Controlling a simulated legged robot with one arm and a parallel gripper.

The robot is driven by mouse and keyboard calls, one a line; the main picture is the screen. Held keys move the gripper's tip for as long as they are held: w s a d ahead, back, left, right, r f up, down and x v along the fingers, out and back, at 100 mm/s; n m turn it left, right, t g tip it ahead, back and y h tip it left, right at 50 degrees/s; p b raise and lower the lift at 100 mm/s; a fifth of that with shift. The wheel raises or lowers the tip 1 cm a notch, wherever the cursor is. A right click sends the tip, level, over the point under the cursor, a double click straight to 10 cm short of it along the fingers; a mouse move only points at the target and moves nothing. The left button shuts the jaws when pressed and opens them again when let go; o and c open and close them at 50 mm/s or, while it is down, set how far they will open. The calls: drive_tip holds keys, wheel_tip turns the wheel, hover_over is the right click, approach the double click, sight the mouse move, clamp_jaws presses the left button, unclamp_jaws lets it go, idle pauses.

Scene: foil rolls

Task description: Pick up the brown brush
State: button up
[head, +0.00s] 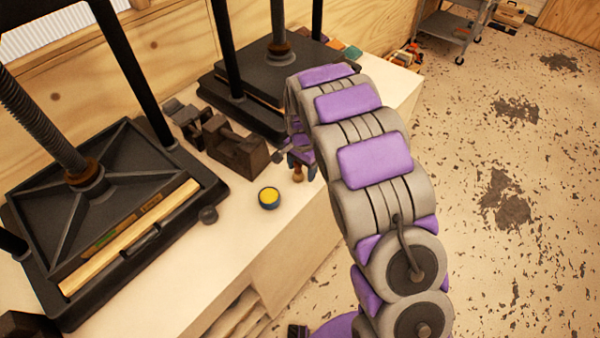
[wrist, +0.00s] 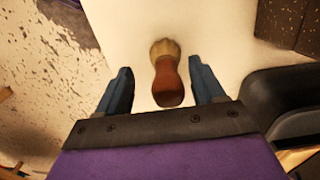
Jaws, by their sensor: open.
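The brown brush (wrist: 167,80) stands between my open fingers in the wrist view, with its reddish-brown handle toward my gripper and a paler tan end beyond. Clear gaps show between the brush and each finger. My gripper (wrist: 159,86) has two dark blue fingers spread apart and holds nothing. In the head view, the brush (head: 298,173) is a small brown shape on the white table, just below my gripper (head: 296,158). My arm hides part of the area around it there.
Black presses stand at the left (head: 100,210) and back (head: 265,85). The table's right edge is close, with open floor beyond.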

drive_tip(key=shift+f, duration=0.4)
drive_tip(key=shift+a, duration=1.05)
drive_tip(key=shift+c, duration=2.2)
drive_tip(key=shift+d, duration=0.9)
drive_tip(key=c, duration=0.6)
drive_tip(key=shift+c, duration=0.5)
drive_tip(key=shift+s+a, duration=0.1)
drive_tip(key=shift+a, duration=0.5)
drive_tip(key=shift+a+r, duration=0.1)
drive_tip(key=shift+r, duration=0.05)
